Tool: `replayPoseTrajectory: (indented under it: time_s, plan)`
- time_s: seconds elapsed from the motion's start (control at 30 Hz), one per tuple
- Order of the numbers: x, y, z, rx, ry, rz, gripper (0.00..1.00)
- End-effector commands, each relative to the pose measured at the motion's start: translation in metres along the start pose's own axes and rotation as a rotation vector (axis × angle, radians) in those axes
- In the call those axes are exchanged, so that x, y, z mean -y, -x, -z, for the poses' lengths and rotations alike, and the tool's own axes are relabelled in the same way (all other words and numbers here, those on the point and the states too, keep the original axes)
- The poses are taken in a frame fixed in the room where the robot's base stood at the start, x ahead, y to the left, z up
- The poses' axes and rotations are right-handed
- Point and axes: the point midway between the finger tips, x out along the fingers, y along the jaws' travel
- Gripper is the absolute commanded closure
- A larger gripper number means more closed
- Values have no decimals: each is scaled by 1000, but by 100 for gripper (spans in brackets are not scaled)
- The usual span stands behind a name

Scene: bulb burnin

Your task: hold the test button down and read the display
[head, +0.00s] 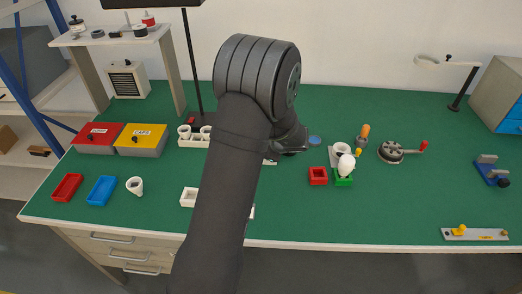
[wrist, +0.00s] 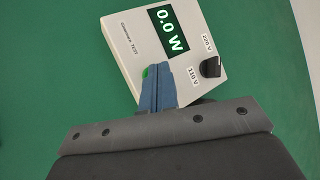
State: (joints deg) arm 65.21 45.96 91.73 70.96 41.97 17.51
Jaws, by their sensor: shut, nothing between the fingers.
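In the wrist view, a white tester box (wrist: 128,38) lies tilted in the picture on the green table. Its display (wrist: 166,28) is lit and reads 0.0 W. A green test button (wrist: 146,72) shows at the left edge of my gripper (wrist: 160,68), partly covered by the fingers. My gripper is shut and empty, its blue-grey fingertips over the box face beside the button; whether they touch or press it I cannot tell. A black knob (wrist: 210,67) sits between the 220 V and 110 V labels. In the head view my arm hides the fingertips and most of the tester.
A white bulb (head: 346,164) stands at a green holder (head: 343,182), beside a red holder (head: 318,177). A red-handled round device (head: 391,152) is further right. Red (head: 67,187) and blue (head: 101,190) trays lie left.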

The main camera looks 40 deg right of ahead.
Motion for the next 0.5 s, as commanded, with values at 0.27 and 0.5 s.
replayPoseTrajectory:
  time_s: [0.27,0.5]
  plan:
    - [6,8,-6,0,1,1,100]
    - [9,12,-9,0,0,0,100]
